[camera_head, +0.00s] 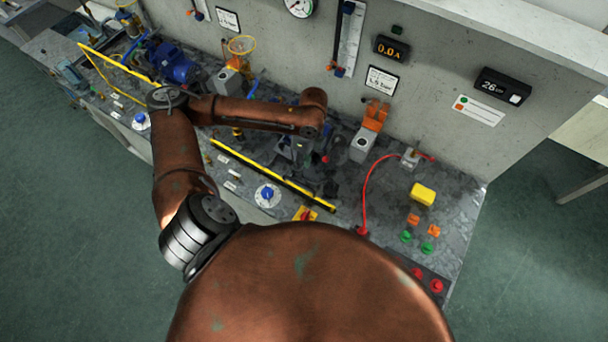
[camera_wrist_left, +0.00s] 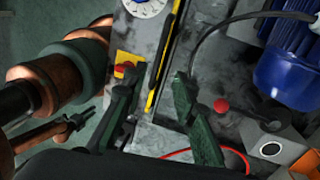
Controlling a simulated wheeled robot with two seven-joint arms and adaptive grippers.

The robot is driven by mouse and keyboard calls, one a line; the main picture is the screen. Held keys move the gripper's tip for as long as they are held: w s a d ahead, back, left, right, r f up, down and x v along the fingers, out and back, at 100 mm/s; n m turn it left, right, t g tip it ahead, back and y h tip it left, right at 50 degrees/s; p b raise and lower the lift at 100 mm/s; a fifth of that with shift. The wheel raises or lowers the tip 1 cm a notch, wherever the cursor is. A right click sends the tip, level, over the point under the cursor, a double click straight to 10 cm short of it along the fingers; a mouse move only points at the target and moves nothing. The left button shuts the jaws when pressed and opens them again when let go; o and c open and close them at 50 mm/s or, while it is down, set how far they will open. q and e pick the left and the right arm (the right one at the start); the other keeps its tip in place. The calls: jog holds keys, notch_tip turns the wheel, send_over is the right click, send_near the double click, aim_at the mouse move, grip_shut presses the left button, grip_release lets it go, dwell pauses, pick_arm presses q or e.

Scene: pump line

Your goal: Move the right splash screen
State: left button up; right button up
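The right splash screen (camera_head: 272,175) shows in the head view as a long yellow edge with a dark strip along it, running diagonally across the front of the bench. In the left wrist view its yellow edge (camera_wrist_left: 166,55) runs down between my left fingers. My left gripper (camera_wrist_left: 155,78) is open, one dark green finger on each side of that edge, with visible gaps. I cannot tell how far the fingers reach past the edge. In the head view this gripper is dark and partly hidden under my copper forearm.
Another yellow-framed screen (camera_head: 100,72) stands at the left. Near the right screen are a blue dial (camera_head: 267,195), a yellow-and-red switch (camera_head: 306,213), a red cable (camera_head: 368,190) and an orange-topped valve (camera_head: 374,118). A blue motor (camera_wrist_left: 289,68) stands behind. Floor in front is clear.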

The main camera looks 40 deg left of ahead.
aim_at(300, 183)
pick_arm(q)
jog(key=f, duration=0.2)
jog(key=s+f, duration=0.1)
jog(key=f, duration=0.4)
jog(key=shift+s+d, duration=0.1)
jog(key=shift+s, duration=0.25)
grip_shut()
dwell(0.3)
